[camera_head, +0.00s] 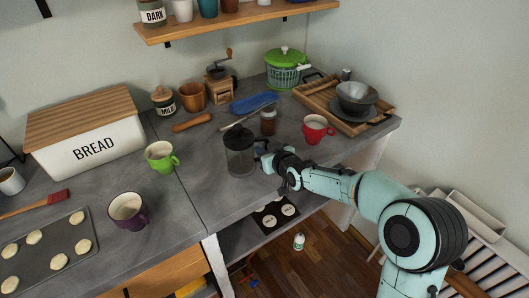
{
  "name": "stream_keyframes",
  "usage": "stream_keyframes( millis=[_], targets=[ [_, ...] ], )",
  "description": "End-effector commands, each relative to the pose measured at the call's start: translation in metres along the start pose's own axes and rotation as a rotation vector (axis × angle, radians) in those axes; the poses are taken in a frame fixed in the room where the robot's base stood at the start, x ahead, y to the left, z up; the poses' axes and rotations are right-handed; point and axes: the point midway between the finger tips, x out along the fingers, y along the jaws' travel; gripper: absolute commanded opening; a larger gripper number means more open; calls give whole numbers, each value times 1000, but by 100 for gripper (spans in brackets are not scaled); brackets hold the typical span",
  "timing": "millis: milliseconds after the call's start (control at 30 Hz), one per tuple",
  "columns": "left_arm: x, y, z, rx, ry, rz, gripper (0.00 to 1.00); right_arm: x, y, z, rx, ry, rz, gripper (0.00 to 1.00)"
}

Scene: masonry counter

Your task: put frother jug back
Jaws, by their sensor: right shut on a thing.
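The frother jug (240,158), a clear cylinder with a dark lid and rim, is upright near the front edge of the counter, right of the seam. My right gripper (266,158) reaches in from the right and is shut on the jug at its handle side. The fingers are small and partly hidden by the wrist. I cannot tell whether the jug's base touches the counter. My left gripper is not in view.
Behind the jug are a brown jar (268,123), a blue tray (252,103) and a wooden roller (192,122). A red mug (316,129) stands to the right, a green mug (161,157) and purple mug (127,211) to the left. Counter between jug and green mug is clear.

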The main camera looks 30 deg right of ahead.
Motion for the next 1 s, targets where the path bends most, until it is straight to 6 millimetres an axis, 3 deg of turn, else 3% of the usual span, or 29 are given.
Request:
stream_keyframes(
  millis=[433, 467, 500, 533, 900, 1000],
  targets=[
    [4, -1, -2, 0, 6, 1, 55, 3, 0, 6, 1, 5, 1, 0],
    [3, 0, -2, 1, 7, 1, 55, 3, 0, 7, 0, 1, 1, 29],
    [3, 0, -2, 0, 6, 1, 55, 3, 0, 6, 0, 1, 1, 42],
    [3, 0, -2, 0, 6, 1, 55, 2, 0, 6, 0, 1, 1, 44],
    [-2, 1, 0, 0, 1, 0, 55, 1, 0, 1, 0, 2, 1, 44],
    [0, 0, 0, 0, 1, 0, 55, -14, 2, 2, -1, 3, 4, 44]
  ],
)
